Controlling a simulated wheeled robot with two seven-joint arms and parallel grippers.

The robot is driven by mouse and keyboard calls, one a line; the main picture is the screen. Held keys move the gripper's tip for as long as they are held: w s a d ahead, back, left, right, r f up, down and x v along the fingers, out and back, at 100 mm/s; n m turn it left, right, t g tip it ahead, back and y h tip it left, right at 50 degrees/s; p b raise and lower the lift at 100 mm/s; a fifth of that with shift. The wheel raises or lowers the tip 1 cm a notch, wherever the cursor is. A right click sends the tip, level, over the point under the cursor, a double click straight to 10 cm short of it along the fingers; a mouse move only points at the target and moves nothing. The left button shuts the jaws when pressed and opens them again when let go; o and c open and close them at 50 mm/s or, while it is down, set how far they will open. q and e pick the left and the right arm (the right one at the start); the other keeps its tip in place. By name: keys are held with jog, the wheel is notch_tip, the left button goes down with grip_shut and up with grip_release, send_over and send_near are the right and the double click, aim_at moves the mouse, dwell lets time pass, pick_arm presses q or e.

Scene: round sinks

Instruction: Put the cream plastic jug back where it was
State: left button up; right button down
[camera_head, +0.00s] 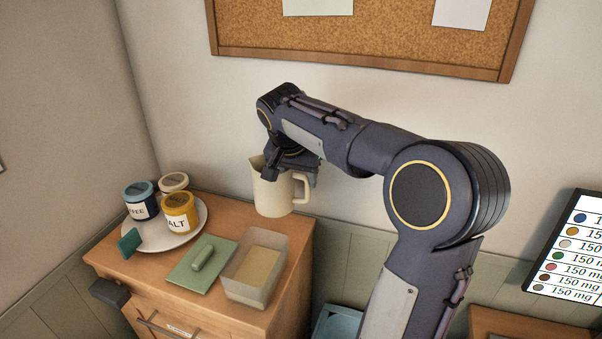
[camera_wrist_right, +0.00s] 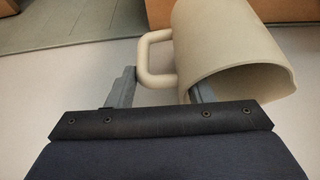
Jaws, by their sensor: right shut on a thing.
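The cream plastic jug (camera_head: 271,196) is roughly upright at the back right corner of the wooden cabinet top (camera_head: 225,224), its handle to the right. I cannot tell whether its base touches the wood. My right gripper (camera_head: 291,172) reaches down from above and is shut on the jug near its rim. In the right wrist view the jug (camera_wrist_right: 225,45) fills the upper right, with one finger left of the handle and the other by the rim; the exact contact is unclear. My left gripper is not in view.
A white plate (camera_head: 187,240) holds several labelled jars. A green lid (camera_head: 185,271) and an open bin (camera_head: 243,292) with tan contents stand in front of the jug. A teal card (camera_head: 129,243) is at the left. A cork board (camera_head: 380,45) hangs on the wall behind.

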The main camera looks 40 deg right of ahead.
aim_at(299, 202)
jog(key=shift+f+b, duration=2.7)
jog(key=shift+f, duration=0.6)
jog(key=shift+f+b, duration=0.5)
jog(key=shift+f, duration=0.15)
jog(key=c, duration=0.6)
grip_release()
jog(key=v, duration=0.8)
jog(key=shift+d, duration=0.15)
